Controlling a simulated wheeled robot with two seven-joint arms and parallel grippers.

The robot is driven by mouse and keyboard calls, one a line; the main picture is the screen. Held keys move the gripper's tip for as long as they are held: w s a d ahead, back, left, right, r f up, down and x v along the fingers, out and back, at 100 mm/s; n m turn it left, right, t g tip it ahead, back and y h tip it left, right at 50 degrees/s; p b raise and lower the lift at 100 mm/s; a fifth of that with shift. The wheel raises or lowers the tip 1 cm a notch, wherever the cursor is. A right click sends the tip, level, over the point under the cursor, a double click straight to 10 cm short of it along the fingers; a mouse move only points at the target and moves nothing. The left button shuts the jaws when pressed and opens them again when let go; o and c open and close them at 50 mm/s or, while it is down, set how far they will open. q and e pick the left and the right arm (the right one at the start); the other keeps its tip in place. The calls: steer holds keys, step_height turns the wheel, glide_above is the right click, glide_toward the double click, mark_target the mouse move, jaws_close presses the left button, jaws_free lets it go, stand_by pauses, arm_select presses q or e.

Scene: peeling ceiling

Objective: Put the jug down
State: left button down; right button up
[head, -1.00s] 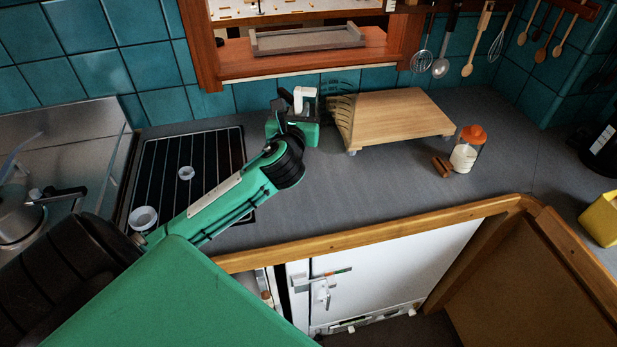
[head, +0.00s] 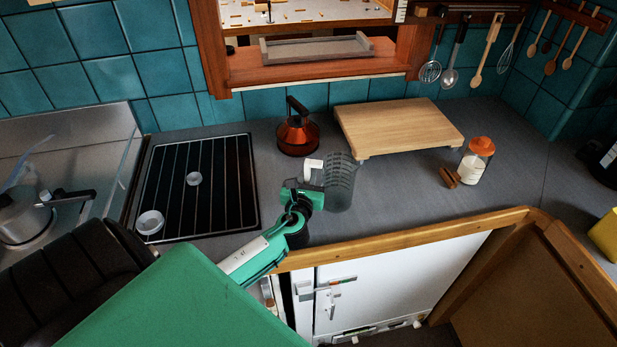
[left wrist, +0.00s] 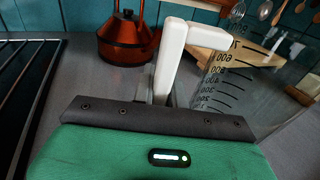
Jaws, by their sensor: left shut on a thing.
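The jug (head: 341,184) is a clear measuring jug with dark markings and a white handle (head: 313,168). It is upright over the grey counter, left of and in front of the wooden board. I cannot tell whether its base touches the counter. My left gripper (head: 304,188) is shut on the handle, at the jug's left side. In the left wrist view the white handle (left wrist: 176,55) rises from behind the gripper's edge, with the clear marked wall (left wrist: 222,82) to its right. My right gripper is not in view.
A red-brown kettle (head: 297,135) stands behind the jug. A wooden board (head: 398,125) is at the back right. A jar with an orange lid (head: 475,160) stands further right. A black rack (head: 196,187) is at the left.

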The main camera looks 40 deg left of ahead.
arm_select(q)
steer(key=shift+f, duration=0.2)
steer(key=shift+f, duration=0.15)
steer(key=c, duration=1.6)
jaws_free()
steer(key=shift+o, duration=1)
